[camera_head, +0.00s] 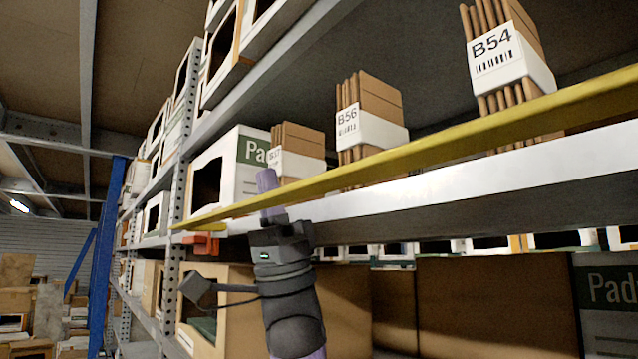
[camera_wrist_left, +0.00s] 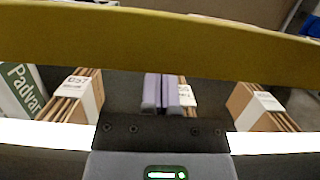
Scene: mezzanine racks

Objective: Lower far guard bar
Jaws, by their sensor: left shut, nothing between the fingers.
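The yellow guard bar (camera_head: 420,150) crosses the front of the rack shelf, sloping in the picture from upper right to its left end near an orange bracket (camera_head: 203,243). In the left wrist view the bar (camera_wrist_left: 160,42) spans the top. My left gripper (camera_head: 267,181) is shut and empty, its purple fingers pointing up at the bar near its left end. In the wrist view the fingertips (camera_wrist_left: 161,80) come up to the bar's lower edge; I cannot tell whether they touch it. My right gripper is not in view.
Brown cartons with white labels, B56 (camera_head: 370,120) and B54 (camera_head: 507,60), stand on the shelf behind the bar. The white shelf edge (camera_head: 430,190) runs below it. A perforated upright (camera_head: 173,260) and blue post (camera_head: 108,250) stand at left. Large boxes fill the lower level.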

